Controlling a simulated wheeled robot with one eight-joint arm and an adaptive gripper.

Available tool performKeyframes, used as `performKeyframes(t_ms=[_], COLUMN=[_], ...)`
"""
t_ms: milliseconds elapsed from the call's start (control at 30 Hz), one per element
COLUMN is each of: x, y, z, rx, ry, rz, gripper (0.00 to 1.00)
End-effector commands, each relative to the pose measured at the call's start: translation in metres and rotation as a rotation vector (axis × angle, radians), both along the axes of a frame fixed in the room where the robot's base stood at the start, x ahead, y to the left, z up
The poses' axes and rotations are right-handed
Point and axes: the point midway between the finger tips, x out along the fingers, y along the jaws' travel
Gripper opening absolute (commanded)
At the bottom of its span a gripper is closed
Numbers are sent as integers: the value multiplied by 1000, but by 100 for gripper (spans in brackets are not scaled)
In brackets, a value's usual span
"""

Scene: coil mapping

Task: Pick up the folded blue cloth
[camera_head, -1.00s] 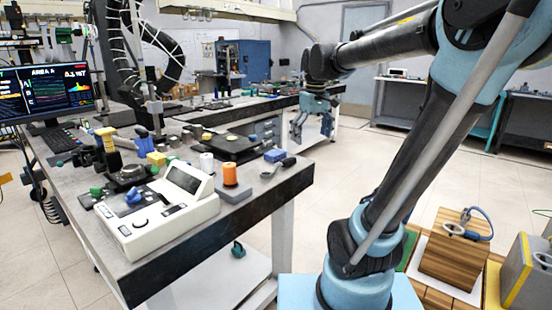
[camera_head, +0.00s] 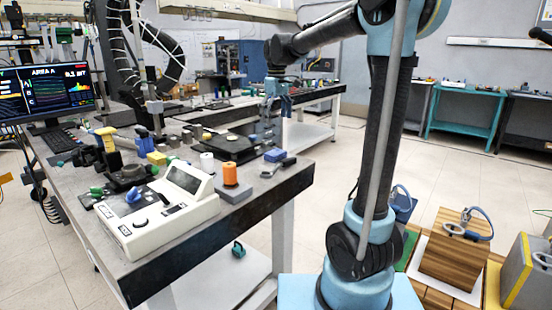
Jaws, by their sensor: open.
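A small folded blue cloth (camera_head: 275,155) lies near the right edge of the near workbench (camera_head: 255,204), just behind a dark spoon-like tool. My gripper (camera_head: 267,138) points down above the cloth, very slightly to its left in the head view. It is open and holds nothing. It looks close over the cloth, but the exact gap in height and depth cannot be told from this one view.
An orange spool (camera_head: 230,174) and a white spool (camera_head: 207,162) stand left of the cloth. The dark spoon-like tool (camera_head: 278,168) lies in front of it. A white console (camera_head: 165,212) fills the bench front.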

Motion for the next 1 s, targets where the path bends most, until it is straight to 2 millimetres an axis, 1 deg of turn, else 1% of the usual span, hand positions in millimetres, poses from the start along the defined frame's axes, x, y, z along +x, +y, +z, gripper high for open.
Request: performKeyframes(t_ms=[33, 200, 400, 500, 667, 733, 1000], x=[0, 0, 0, 0, 1, 1, 4], y=[0, 0, 0, 0, 0, 1, 4], z=[-10, -39, -69, -77, -84, -90, -125], rx=[0, 0, 0, 0, 0, 0, 0], ry=[0, 0, 0, 0, 0, 0, 0], rz=[0, -1, -1, -1, -1, -1, -1], gripper=[94, 94, 94, 94, 94, 94, 94])
